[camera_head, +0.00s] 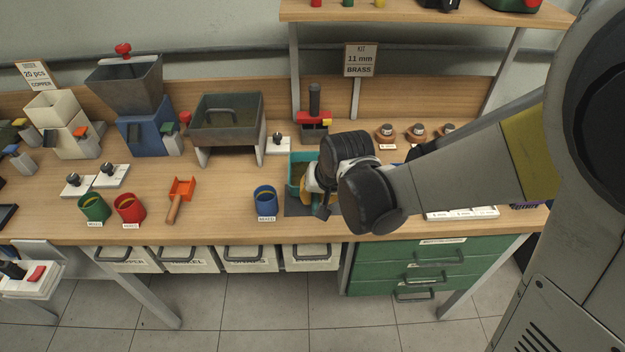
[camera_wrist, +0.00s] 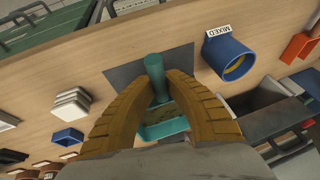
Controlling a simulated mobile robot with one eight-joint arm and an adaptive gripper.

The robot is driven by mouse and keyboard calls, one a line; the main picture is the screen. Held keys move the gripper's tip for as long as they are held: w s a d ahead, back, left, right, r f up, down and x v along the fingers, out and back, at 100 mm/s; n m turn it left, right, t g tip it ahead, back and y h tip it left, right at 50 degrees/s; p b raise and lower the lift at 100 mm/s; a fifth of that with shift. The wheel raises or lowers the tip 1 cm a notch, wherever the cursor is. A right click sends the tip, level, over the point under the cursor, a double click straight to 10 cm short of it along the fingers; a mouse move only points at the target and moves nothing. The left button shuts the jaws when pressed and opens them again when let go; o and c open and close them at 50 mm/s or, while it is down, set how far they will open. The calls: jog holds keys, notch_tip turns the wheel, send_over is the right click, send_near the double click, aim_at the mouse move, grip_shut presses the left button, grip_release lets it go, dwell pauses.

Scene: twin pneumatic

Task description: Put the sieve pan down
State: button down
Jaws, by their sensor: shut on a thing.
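The sieve pan (camera_head: 296,172) is teal, with a mesh-like floor, and is partly hidden behind my gripper in the head view. My gripper (camera_head: 318,196) points down at it near the front of the bench. In the wrist view my gripper (camera_wrist: 160,88) has its two ribbed tan fingers shut on the teal handle of the sieve pan (camera_wrist: 154,66). The pan's body shows between the fingers. The pan is over a dark grey mat (camera_wrist: 123,76); I cannot tell whether it touches it.
A blue cup (camera_head: 265,201) labelled MIXED stands just left of the mat. An orange scoop (camera_head: 181,190), a red cup (camera_head: 130,208) and a green cup (camera_head: 94,207) are further left. A grey trough (camera_head: 226,120) stands behind. White stacked trays (camera_head: 462,212) lie to the right.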

notch_tip(320, 180, down, 3)
jog(key=shift+f+b, duration=0.2)
jog(key=shift+b, duration=0.55)
jog(key=shift+r, duration=0.1)
jog(key=c, duration=1.5)
grip_release()
jog(key=shift+o, duration=0.2)
